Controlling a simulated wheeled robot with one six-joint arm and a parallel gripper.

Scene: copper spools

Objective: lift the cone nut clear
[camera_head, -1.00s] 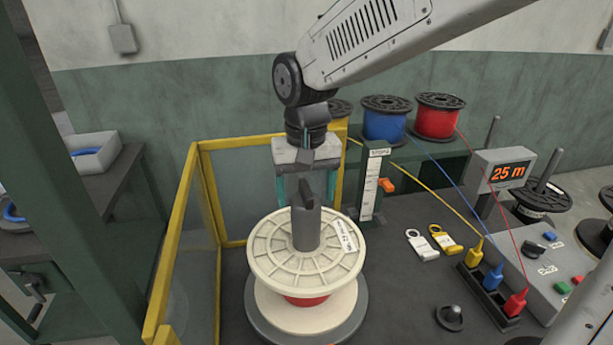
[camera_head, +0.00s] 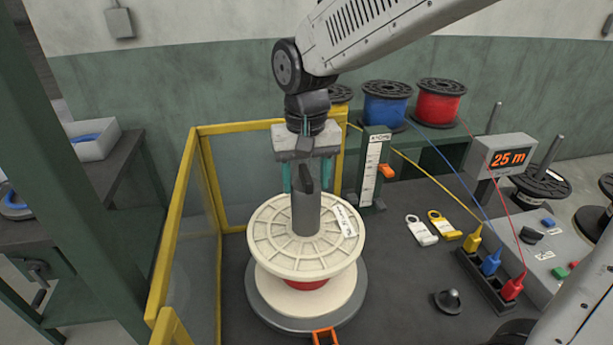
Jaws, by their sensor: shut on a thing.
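My gripper (camera_head: 308,178) points down over the white spool (camera_head: 275,240), its teal fingers to either side of the top of a grey upright piece (camera_head: 306,217) at the spool's hub. It is shut on this piece, which has a dark pointed part on top. The exact contact is hard to see, and I cannot tell whether this piece is the cone nut or the spindle. The spool shows red winding and sits on a grey round base (camera_head: 262,313). A separate black cone-shaped piece with a knob (camera_head: 449,301) stands on the table to the right, apart from my gripper.
A yellow-framed guard (camera_head: 185,215) stands left of and behind the spool. A scale post with an orange slider (camera_head: 375,168) is behind it, right. White and yellow tags (camera_head: 421,230), a rack of coloured plugs (camera_head: 486,280) and a "25 m" display (camera_head: 507,159) are on the right.

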